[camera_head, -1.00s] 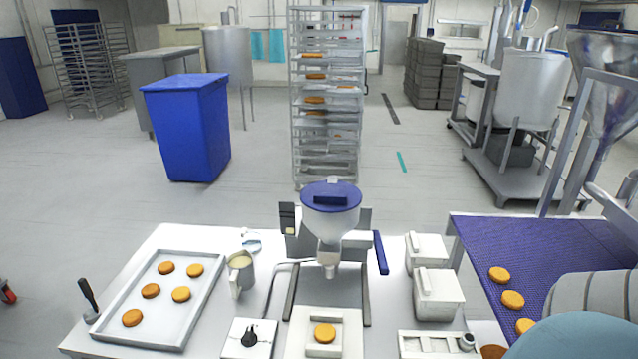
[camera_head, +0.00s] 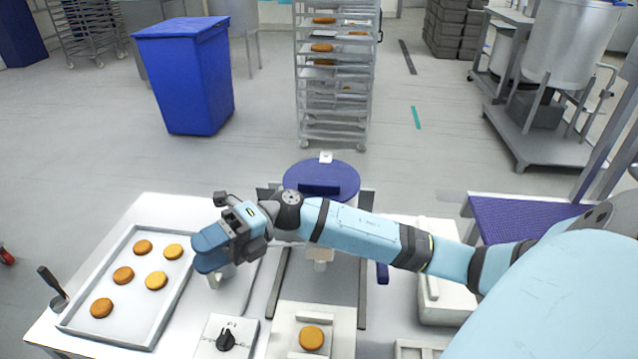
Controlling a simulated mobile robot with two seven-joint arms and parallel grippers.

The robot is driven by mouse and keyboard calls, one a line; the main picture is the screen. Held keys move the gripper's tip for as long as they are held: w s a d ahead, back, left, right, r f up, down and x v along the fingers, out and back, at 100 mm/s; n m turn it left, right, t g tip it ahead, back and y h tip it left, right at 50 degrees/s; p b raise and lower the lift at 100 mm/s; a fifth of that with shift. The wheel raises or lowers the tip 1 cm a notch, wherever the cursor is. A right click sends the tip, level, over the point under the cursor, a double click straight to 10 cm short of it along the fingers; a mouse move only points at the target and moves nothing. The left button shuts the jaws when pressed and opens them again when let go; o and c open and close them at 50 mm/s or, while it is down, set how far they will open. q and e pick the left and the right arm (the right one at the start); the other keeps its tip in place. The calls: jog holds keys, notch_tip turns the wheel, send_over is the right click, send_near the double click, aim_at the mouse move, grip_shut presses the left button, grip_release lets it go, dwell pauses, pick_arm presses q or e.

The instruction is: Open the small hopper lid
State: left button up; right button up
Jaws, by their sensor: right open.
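The small hopper's round blue lid (camera_head: 340,175) lies on top of the filling machine in the middle, seemingly shut, with a dark blue grip on its near side. My right arm crosses in front of the machine and hides the hopper bowl and much of the machine below the lid. My right gripper (camera_head: 211,252) is open, left of the lid and nearer to me, above the jug (camera_head: 217,277) beside the tray. It mostly hides the jug, and I cannot tell whether they touch. My left gripper is not in view.
A tray (camera_head: 80,329) with several round cakes lies at the left of the white table. One cake (camera_head: 311,338) sits below the machine's nozzle (camera_head: 319,262), next to a knob box (camera_head: 229,343). White containers (camera_head: 443,300) and a purple belt (camera_head: 510,222) are to the right.

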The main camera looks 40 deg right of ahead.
jog(key=d+r+n+g+h, duration=0.2)
jog(key=d+n+h, duration=0.3)
jog(key=h, duration=0.1)
jog(key=t+h, duration=0.2)
jog(key=h, duration=1.1)
send_near(319, 182)
jog(key=f, duration=0.2)
jog(key=f+p, duration=0.1)
jog(key=f, duration=0.2)
jog(key=f+p, duration=0.1)
jog(key=f, duration=0.2)
jog(key=shift+s+a+f, duration=0.15)
jog(key=shift+s+f, duration=0.1)
jog(key=shift+f, duration=0.65)
grip_shut()
